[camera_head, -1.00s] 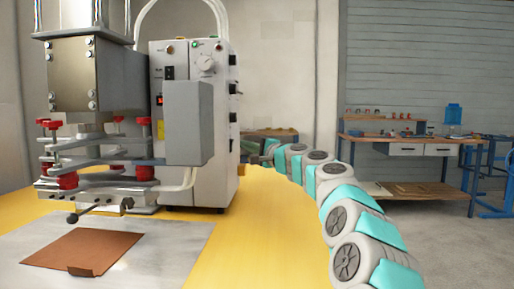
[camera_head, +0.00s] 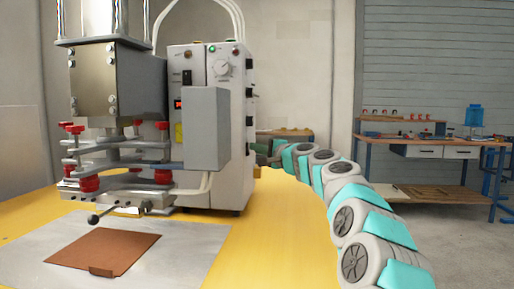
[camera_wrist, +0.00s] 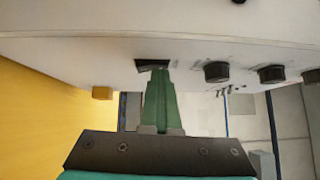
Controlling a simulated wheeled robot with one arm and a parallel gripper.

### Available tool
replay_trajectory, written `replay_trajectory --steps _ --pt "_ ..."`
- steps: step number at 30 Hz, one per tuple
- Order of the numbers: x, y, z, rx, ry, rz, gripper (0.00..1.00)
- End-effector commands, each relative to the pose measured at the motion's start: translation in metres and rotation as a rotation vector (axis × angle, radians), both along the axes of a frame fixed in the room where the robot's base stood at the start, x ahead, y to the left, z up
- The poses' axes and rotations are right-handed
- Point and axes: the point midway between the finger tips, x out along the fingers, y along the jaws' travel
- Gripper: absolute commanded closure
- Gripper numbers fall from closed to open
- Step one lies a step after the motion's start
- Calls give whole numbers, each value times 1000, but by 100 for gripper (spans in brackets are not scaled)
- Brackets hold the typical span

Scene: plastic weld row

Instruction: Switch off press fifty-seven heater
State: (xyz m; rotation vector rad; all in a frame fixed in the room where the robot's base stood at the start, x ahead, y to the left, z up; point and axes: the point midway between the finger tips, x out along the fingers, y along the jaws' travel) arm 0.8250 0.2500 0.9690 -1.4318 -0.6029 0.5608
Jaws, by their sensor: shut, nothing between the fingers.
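The press's light grey control box (camera_head: 236,150) stands on the yellow table, with dark knobs along its right side. In the wrist view a side face of the box (camera_wrist: 60,60) fills the upper part. A black rocker switch (camera_wrist: 152,64) is set in that face. My gripper (camera_wrist: 158,74) is shut and empty, its green fingers together. The fingertips are right at the switch and overlap its lower edge; whether they touch it I cannot tell. In the head view my arm reaches to the box's right side, and the fingertips are not clearly visible. No press number is readable.
Black knobs (camera_wrist: 217,71) sit right of the switch. The press head (camera_head: 115,85) with red knobs stands left of the box, above a brown sheet (camera_head: 105,250) on a metal plate (camera_head: 190,250). A workbench (camera_head: 430,140) stands at the back right.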

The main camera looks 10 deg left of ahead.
Motion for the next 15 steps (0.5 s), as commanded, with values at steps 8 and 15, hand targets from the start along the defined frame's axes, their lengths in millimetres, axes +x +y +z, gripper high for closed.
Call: replay_trajectory --steps 8,15 --pt "-7 -28 3 1 0 -1 100" --pt "-29 -57 8 1 -1 0 100"
